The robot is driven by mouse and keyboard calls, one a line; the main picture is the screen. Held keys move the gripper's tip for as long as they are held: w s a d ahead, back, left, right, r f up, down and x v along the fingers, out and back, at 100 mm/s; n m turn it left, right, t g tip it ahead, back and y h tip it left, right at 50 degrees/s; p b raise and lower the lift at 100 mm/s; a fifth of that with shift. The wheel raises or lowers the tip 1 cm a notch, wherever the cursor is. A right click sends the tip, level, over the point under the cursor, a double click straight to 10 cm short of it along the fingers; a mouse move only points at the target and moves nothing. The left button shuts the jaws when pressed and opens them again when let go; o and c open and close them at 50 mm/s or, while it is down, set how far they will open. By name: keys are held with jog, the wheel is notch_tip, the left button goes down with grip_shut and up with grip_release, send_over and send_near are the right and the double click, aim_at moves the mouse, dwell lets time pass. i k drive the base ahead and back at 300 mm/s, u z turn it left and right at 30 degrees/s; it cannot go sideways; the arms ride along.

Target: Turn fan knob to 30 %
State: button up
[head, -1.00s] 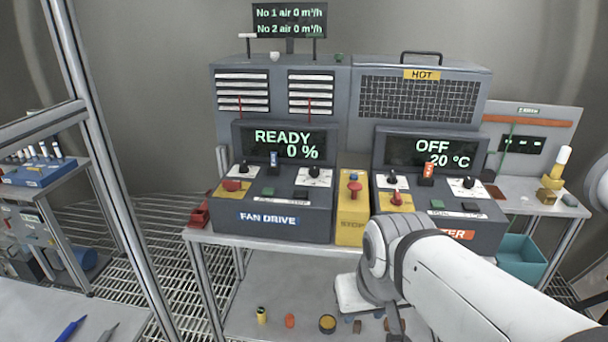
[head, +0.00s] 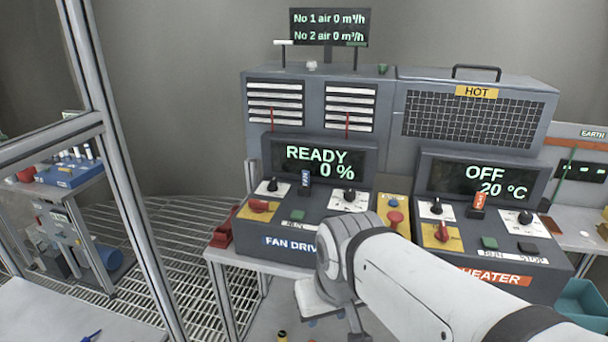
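The fan drive panel (head: 290,232) stands on the bench in the middle of the head view. Its display (head: 319,160) reads READY and 0 %. A black fan knob (head: 349,196) sits on a white dial plate at the panel's right side. Another small black knob (head: 272,185) is at its left, above a red switch handle (head: 259,205) on a yellow plate. My white arm reaches in from the lower right and covers the panel's lower right corner. The end of my gripper is low in front of the bench, and its fingers cannot be made out.
The heater panel (head: 500,279) stands to the right, its display reading OFF and 20 °C. A red stop button (head: 395,218) on a yellow box lies between the panels. A steel frame post (head: 105,100) is at the left. A teal bin (head: 582,305) is at lower right.

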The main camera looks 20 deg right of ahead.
aim_at(348, 195)
jog(key=u, duration=0.1)
jog(key=i, duration=1.1)
jog(key=z, duration=0.6)
